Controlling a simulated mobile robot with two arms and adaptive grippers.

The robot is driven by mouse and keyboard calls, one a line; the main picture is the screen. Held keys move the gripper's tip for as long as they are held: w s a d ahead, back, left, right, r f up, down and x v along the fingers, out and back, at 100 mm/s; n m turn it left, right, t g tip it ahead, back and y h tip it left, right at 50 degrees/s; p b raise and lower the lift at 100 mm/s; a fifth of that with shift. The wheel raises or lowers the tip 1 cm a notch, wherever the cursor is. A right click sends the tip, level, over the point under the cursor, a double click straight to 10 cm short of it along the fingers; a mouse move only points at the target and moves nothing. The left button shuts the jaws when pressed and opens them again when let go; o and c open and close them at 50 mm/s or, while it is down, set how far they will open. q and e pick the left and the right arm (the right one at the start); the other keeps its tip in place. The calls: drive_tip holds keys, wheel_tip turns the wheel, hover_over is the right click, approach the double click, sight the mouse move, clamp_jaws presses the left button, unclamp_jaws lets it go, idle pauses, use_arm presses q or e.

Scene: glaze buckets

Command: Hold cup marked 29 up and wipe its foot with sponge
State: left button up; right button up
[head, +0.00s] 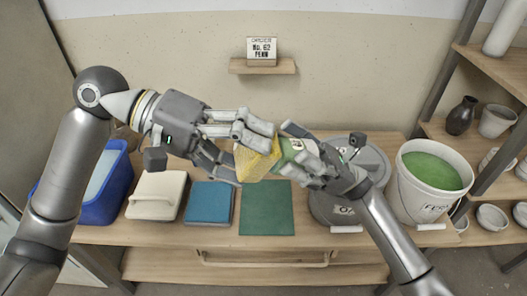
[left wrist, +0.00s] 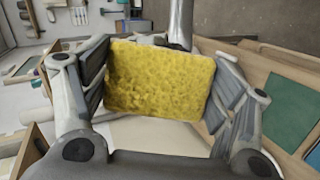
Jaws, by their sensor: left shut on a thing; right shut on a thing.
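My left gripper (head: 248,152) is shut on a yellow sponge (head: 257,160) and holds it in the air above the table. The sponge fills the middle of the left wrist view (left wrist: 160,80), clasped between both fingers. My right gripper (head: 303,163) is shut on a small green and white cup (head: 288,148), tipped on its side, with part of a dark mark showing. The number cannot be read. The cup's left end meets the sponge in the head view; their exact contact is hidden. In the left wrist view the sponge hides the cup.
A grey lidded bucket (head: 330,208) and a white bucket of green glaze (head: 415,195) stand right. Shelves (head: 495,75) hold pots.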

idle(0.3)
